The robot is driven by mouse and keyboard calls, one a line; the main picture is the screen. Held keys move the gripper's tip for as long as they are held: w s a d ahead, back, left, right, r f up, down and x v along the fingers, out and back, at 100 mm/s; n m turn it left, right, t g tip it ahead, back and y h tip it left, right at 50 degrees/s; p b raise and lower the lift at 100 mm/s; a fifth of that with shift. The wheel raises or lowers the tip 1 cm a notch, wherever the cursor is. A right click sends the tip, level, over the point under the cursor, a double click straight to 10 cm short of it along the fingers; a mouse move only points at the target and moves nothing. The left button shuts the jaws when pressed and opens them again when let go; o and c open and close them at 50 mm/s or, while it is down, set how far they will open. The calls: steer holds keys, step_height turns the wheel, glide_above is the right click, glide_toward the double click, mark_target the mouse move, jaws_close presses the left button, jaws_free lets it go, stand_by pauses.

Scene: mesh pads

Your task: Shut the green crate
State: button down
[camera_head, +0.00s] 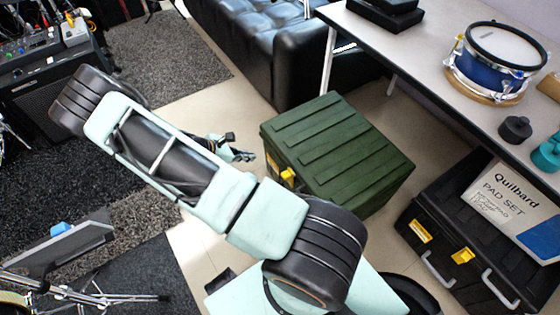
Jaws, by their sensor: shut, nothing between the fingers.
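The green crate (335,150) stands on the pale floor near the centre, partly under the table's edge. Its ribbed lid looks down flat on the body; I cannot tell whether it is fully closed. A yellow latch (288,175) shows on its left side, and I cannot tell if it is fastened. My gripper (248,156) is shut and empty, just left of the crate's left side, with a small gap in the picture. My arm hides part of the crate's lower front.
A black case (445,235) with yellow latches stands right of the crate, bearing a Quilbard pad set box (510,205). A table (420,45) with a blue drum (490,68) is above right. A black sofa (255,40) stands behind. Pale floor lies left of the crate.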

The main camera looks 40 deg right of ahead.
steer(key=s+f, duration=0.1)
steer(key=f, duration=0.1)
steer(key=b, duration=0.4)
glide_toward(285, 157)
steer(key=shift+x, duration=3)
steer(key=shift+a+f, duration=0.1)
